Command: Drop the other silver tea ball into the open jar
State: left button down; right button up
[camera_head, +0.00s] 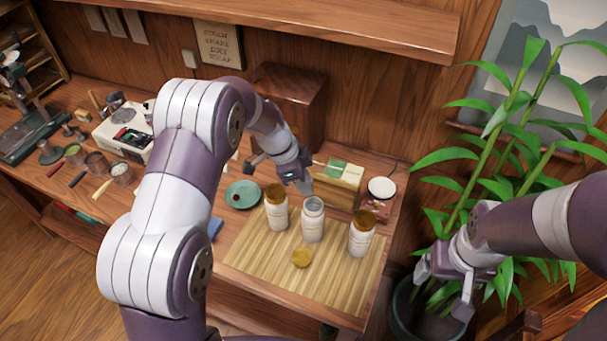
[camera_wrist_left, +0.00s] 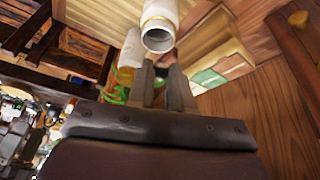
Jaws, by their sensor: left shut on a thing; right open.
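The open jar (camera_head: 313,222) stands upright and lidless on the bamboo mat between two lidded jars. Its round mouth shows in the left wrist view (camera_wrist_left: 158,38), just beyond my fingertips. My left gripper (camera_head: 304,187) is just behind and above the open jar's mouth. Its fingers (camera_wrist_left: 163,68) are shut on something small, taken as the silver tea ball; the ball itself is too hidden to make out. A teal saucer (camera_head: 243,188) to the left holds a small dark red ball (camera_head: 236,196). My right gripper (camera_head: 447,287) is open and empty, right of the table.
Lidded jars stand left (camera_head: 276,210) and right (camera_head: 361,236) of the open one. A box with a green label (camera_head: 338,182) is close behind. A leafy plant (camera_head: 505,150) stands near my right arm.

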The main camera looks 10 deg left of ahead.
pick_arm(q)
jog(key=shift+a+f, duration=0.1)
jog(key=shift+a, duration=0.05)
jog(key=c, duration=1)
grip_release()
jog(key=shift+a, duration=0.3)
jog(key=shift+o, duration=0.2)
jog(key=p+v, duration=0.2)
jog(key=v, duration=1)
jog(key=shift+r, duration=0.3)
pick_arm(e)
jog(key=shift+a+r, duration=0.15)
jog(key=shift+r, duration=0.35)
jog(key=shift+a+r, duration=0.15)
jog(key=shift+r, duration=0.35)
pick_arm(q)
jog(key=shift+d, duration=0.1)
